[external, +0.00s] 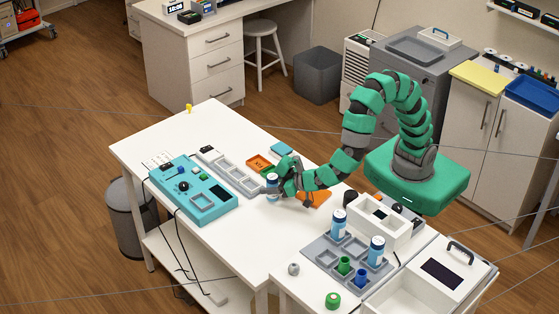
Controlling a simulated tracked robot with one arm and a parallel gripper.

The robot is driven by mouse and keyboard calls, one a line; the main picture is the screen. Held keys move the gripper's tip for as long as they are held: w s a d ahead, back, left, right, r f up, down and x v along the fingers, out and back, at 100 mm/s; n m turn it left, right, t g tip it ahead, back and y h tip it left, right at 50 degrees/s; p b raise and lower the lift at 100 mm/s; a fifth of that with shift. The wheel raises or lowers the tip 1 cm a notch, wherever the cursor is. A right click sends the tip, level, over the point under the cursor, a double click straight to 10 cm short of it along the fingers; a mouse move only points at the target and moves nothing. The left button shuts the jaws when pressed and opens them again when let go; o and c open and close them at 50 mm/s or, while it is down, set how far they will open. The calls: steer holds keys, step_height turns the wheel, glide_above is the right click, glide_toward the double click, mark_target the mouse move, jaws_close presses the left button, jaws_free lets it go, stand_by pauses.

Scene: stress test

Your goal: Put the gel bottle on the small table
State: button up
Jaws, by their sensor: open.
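My green segmented arm reaches left over the long white table. My gripper (280,183) is open at the table's middle, close beside a small white and blue bottle (271,180) that stands upright there. The gripper partly hides this bottle, and I cannot tell whether they touch. Two similar white and blue bottles stand upright in a grey tray: a left one (338,225) and a right one (376,252). The labels are too small to tell which is the gel bottle. A lower white table (280,285) adjoins the long white table (225,120) at the front right; I cannot tell which is the small table.
A teal device (193,188) and a pale slotted tray (236,178) lie left of my gripper. The grey tray (318,257) also holds green and blue cups. The long table's far end is mostly clear.

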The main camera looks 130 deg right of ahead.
steer(key=p+v, duration=0.2)
steer(key=v, duration=0.8)
steer(key=shift+a, duration=0.2)
steer(key=shift+s+r, duration=0.1)
steer(key=w+a+r+t+y, duration=0.3)
steer(key=w+a+r+t, duration=0.15)
steer(key=w+r, duration=0.6)
steer(key=w+a+r+n+t+y, duration=0.2)
steer(key=a+r+t+y, duration=0.1)
steer(key=r, duration=0.6)
steer(key=w+a+r+n+t+y, duration=0.1)
steer(key=a+r+n+t+y, duration=0.2)
steer(key=r, duration=0.7)
steer(key=s+a+r+n+y, duration=0.2)
steer(key=s+r, duration=0.3)
steer(key=r, duration=0.4)
steer(key=s+a+r+n+y, duration=0.3)
steer(key=s+r, duration=0.3)
steer(key=r, duration=0.4)
steer(key=shift+s+a+n, duration=0.35)
steer(key=shift+n, duration=0.55)
steer(key=shift+o, duration=0.5)
steer(key=s+d+r+g+h, duration=0.1)
steer(key=s+d+r+h, duration=0.1)
steer(key=s, duration=0.5)
steer(key=shift+s+d+r+n, duration=0.2)
steer(key=shift+d+r+n, duration=0.2)
steer(key=shift+d+r, duration=0.2)
